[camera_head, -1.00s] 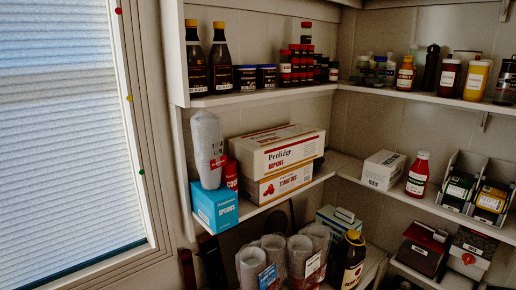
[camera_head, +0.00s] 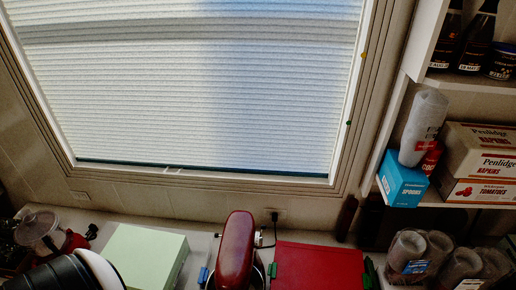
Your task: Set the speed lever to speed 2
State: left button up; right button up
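A red stand mixer (camera_head: 235,252) is at the bottom middle of the head view, on the counter below the window. I see its rounded red head from above; its lower part is cut off by the bottom edge. I cannot make out the speed lever or its setting. Neither of my grippers shows in the view. A black and white rounded part at the bottom left may be my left arm, but no fingers show there.
A pale green box (camera_head: 145,256) stands left of the mixer, and a flat red item (camera_head: 318,266) lies to its right. A food processor (camera_head: 40,230) is at the far left. Stacked clear cups (camera_head: 408,250) and shelves with boxes are at the right. A cord runs behind the mixer.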

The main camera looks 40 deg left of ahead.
aim_at(262, 227)
jog(key=u, duration=1.15)
